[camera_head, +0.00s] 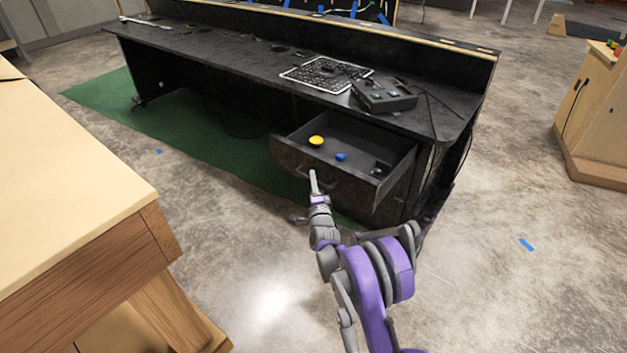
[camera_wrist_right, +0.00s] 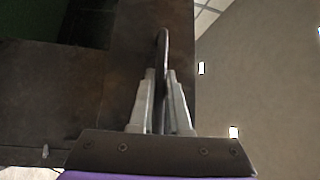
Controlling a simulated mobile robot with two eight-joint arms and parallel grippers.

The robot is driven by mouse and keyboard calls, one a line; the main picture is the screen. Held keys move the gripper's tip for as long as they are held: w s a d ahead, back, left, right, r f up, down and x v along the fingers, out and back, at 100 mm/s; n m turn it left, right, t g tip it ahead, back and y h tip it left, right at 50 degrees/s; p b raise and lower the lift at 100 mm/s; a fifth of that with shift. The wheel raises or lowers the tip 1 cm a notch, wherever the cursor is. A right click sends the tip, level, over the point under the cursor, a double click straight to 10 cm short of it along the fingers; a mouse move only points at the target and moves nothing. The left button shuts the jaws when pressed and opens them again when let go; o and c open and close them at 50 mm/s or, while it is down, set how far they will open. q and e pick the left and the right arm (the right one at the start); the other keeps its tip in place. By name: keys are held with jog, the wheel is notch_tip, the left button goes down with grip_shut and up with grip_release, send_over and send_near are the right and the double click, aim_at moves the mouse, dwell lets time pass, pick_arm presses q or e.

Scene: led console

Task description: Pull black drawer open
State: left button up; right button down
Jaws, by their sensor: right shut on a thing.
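The black drawer (camera_head: 289,158) stands pulled out from under the right end of the black desk (camera_head: 240,62). A yellow round object (camera_head: 316,141) and a blue object (camera_head: 340,156) lie inside it. My right gripper (camera_head: 313,177) is at the drawer front, by its handle. In the right wrist view, the fingers of my right gripper (camera_wrist_right: 161,100) are close together around the thin dark handle (camera_wrist_right: 163,48), which stands out from the drawer front. My left gripper is in neither view.
A grey control box (camera_head: 384,95) and a white-patterned panel (camera_head: 325,75) are on the desk top. A wooden table (camera_head: 70,170) is close on the left. A wooden cabinet (camera_head: 594,120) stands at the right. The concrete floor between them is mostly clear.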

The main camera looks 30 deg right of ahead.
jog(key=c, duration=0.9)
grip_release()
jog(key=p+v, duration=0.1)
jog(key=v, duration=1)
jog(key=shift+w+r, duration=0.1)
